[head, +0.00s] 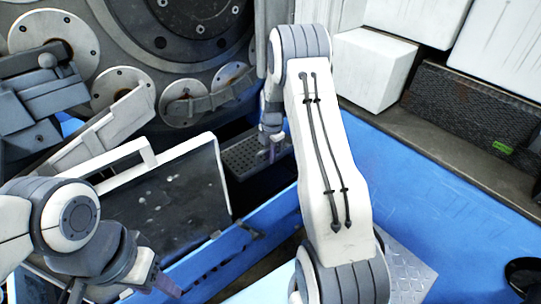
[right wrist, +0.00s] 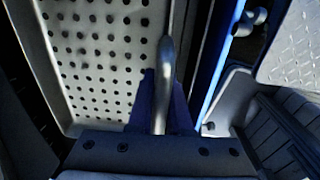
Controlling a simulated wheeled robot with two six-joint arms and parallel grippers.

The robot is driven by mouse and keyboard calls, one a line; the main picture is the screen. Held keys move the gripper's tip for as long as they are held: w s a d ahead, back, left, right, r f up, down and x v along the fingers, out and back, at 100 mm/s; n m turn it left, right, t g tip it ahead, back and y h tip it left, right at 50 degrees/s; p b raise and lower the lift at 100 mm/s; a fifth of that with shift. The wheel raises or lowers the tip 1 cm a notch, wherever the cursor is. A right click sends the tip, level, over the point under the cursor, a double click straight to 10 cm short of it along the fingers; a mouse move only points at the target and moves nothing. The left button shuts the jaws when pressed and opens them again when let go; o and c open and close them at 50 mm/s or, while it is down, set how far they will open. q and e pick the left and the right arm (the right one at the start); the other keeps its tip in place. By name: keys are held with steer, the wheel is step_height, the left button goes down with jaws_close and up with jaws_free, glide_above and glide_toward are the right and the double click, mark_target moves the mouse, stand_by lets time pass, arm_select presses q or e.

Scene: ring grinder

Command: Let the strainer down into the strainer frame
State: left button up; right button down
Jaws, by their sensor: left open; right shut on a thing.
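The strainer (head: 245,158) is a perforated metal tray with a raised rim, at the middle of the head view beside the machine. It fills the left of the right wrist view (right wrist: 98,62). My right gripper (head: 272,150) is shut on its bar handle (right wrist: 166,62); the fingers (right wrist: 160,100) sit around the bar. The strainer frame cannot be made out clearly; a dark gap lies below and around the strainer, and I cannot tell whether the strainer touches anything there. My left gripper (head: 166,284) is open and empty at the lower left, apart from the strainer.
A dark panel with a white rim (head: 208,146) stands left of the strainer. A blue rail (head: 260,218) runs in front. The grinder's large discs (head: 180,22) are behind. A white box (head: 372,68) and a dark block (head: 465,112) stand right. The blue surface (head: 425,195) is mostly clear.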

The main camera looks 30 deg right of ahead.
steer(key=shift+f, duration=0.35)
steer(key=shift+f+b, duration=0.35)
steer(key=shift+b, duration=0.05)
steer(key=shift+f, duration=0.15)
stand_by(0.7)
steer(key=shift+f+b, duration=0.6)
steer(key=shift+f, duration=0.25)
steer(key=shift+f, duration=0.2)
steer(key=shift+f+b, duration=0.9)
steer(key=shift+f, duration=0.4)
steer(key=shift+f, duration=0.1)
steer(key=shift+f+b, duration=1)
steer(key=shift+f, duration=0.65)
steer(key=shift+f, duration=0.1)
